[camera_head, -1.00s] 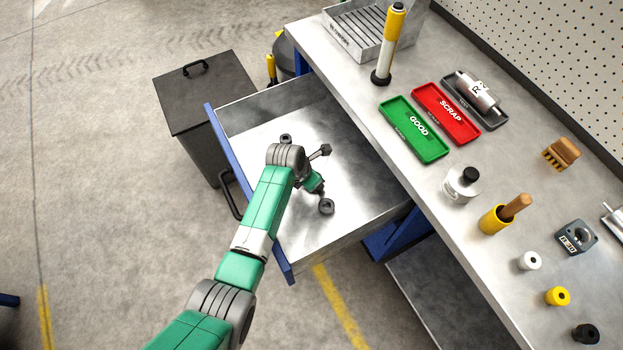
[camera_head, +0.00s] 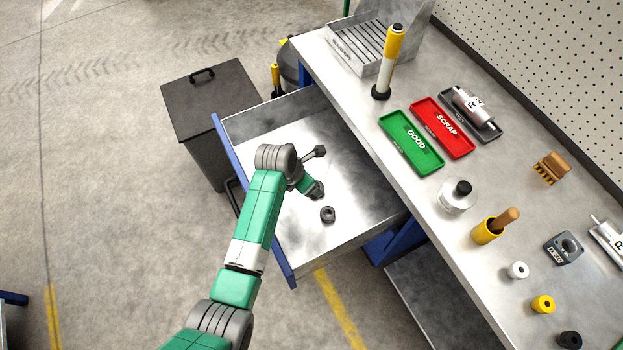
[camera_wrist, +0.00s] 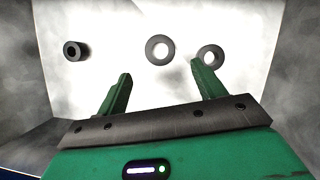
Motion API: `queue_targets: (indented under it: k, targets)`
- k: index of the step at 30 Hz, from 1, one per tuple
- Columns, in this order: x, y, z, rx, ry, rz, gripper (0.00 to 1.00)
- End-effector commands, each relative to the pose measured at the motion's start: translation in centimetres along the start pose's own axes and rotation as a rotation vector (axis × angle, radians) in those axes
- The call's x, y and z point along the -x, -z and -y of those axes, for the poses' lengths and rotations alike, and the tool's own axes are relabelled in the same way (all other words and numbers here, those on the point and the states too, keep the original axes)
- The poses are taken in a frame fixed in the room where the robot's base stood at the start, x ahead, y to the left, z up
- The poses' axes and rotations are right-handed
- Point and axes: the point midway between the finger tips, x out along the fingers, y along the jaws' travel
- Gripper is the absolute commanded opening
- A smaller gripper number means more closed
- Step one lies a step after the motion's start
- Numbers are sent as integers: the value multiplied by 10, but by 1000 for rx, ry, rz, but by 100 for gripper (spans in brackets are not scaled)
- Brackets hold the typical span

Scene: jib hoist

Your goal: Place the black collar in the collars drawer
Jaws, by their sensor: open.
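The open drawer (camera_head: 355,232) holds dark ring-shaped collars. One collar (camera_head: 328,215) shows in the head view near my gripper (camera_head: 315,190). The wrist view shows three: a left collar (camera_wrist: 74,51), a middle collar (camera_wrist: 160,40) and a right collar (camera_wrist: 211,49). They lie apart on the bright drawer floor. My gripper, also in the wrist view (camera_wrist: 163,80), is open, with nothing between its green fingers. Its right fingertip overlaps the right collar in the picture; I cannot tell if they touch. Another black collar (camera_head: 570,340) stands on the bench at the lower right.
The bench (camera_head: 420,205) overhangs the drawer on the right. It carries a white collar (camera_head: 517,270), a yellow collar (camera_head: 543,304), a green tray (camera_head: 411,142), a red tray (camera_head: 443,128) and a yellow-white post (camera_head: 390,62). A dark bin (camera_head: 208,95) stands behind the drawer.

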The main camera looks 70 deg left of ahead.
Motion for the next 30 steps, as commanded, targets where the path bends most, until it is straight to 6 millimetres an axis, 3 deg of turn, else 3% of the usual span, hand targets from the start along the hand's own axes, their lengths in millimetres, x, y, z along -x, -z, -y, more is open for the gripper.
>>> queue_targets:
  k: [1, 6, 23, 26, 29, 30]
  targets:
    - [15, -2, 0, 0, -1, 1, 69]
    - [36, -1, 0, 0, -1, 1, 69]
    - [41, -4, 1, -21, -5, 8, 69]
    - [62, -49, 18, -236, -56, 90, 69]
    - [114, -132, 65, -677, -192, 257, 69]
    - [142, -165, 90, -873, -270, 329, 69]
